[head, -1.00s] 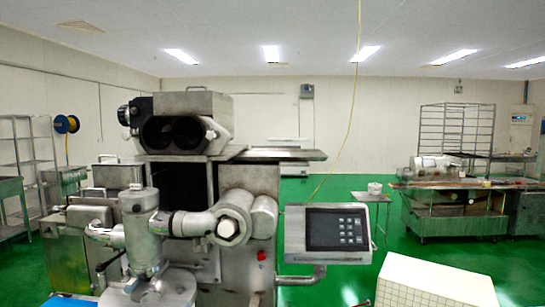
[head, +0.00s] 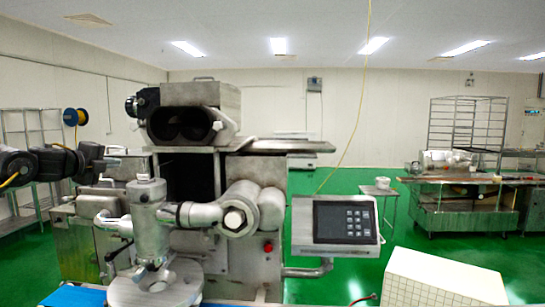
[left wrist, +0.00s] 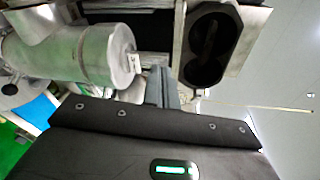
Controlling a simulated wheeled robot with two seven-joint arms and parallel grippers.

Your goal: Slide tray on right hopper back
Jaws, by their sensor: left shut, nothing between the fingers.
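The grey metal machine has a hopper block (head: 195,112) on top with a dark twin-lobed opening. A flat metal tray (head: 290,147) lies level to the right of the hopper, at the height of its base. My left gripper (head: 108,163) is at the left of the machine, apart from the hopper and tray. In the left wrist view its dark fingers (left wrist: 163,88) are together with nothing held. That view also shows the twin-lobed opening (left wrist: 210,45) beyond the fingers; I cannot make out the tray there. My right gripper is not in view.
A large metal cylinder (head: 240,215) and jointed arm of the machine stand out in front. A control panel (head: 335,223) is at the right. A white tiled block (head: 440,278) is at the lower right. Green floor is open behind the panel.

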